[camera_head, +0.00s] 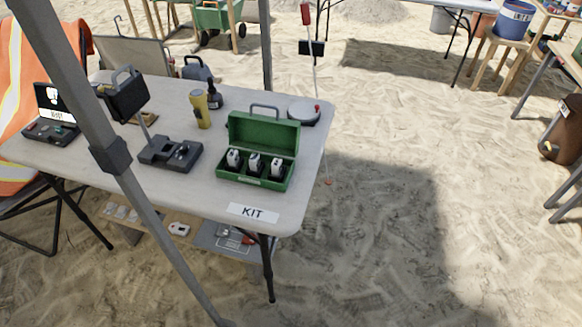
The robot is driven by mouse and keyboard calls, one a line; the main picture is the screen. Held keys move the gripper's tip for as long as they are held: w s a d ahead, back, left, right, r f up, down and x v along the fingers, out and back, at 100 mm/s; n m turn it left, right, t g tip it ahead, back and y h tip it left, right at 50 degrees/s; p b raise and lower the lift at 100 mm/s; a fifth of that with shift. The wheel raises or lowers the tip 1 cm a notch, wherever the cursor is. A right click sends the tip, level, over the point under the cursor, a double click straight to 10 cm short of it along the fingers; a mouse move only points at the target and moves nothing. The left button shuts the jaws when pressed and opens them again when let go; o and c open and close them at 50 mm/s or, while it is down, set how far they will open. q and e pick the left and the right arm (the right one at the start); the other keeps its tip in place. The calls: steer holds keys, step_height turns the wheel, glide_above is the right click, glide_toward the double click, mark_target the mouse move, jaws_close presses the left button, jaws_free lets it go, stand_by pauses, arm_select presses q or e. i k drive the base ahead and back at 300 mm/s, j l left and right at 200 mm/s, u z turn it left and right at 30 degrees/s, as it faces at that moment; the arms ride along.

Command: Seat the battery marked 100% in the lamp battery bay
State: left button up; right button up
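A green open case (258,147) on the table marked KIT holds three white-and-dark batteries in a row: a left one (234,157), a middle one (254,162) and a right one (277,167). Their charge marks are too small to read. A dark work lamp (124,95) stands on a dark base (170,155) left of the case. A recess shows in the base top, but its details are too small to tell. Neither of my grippers is in view.
The white table (205,199) also carries a yellow flashlight (201,109), a round device (303,112) and an open black case (55,113). A grey pole (105,143) crosses in front at the left. A lower shelf (219,239) holds small items. Sand right of the table is open.

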mark_target(159, 152)
steer(key=j+z, duration=0.25)
steer(key=j, duration=0.35)
steer(key=k+j+z, duration=0.1)
steer(key=j+z, duration=0.2)
steer(key=j, duration=0.35)
steer(key=k+j, duration=0.1)
steer(key=j, duration=1.05)
steer(key=k+j+z, duration=0.1)
steer(key=j, duration=0.45)
steer(key=k+j, duration=0.15)
steer(key=j, duration=0.45)
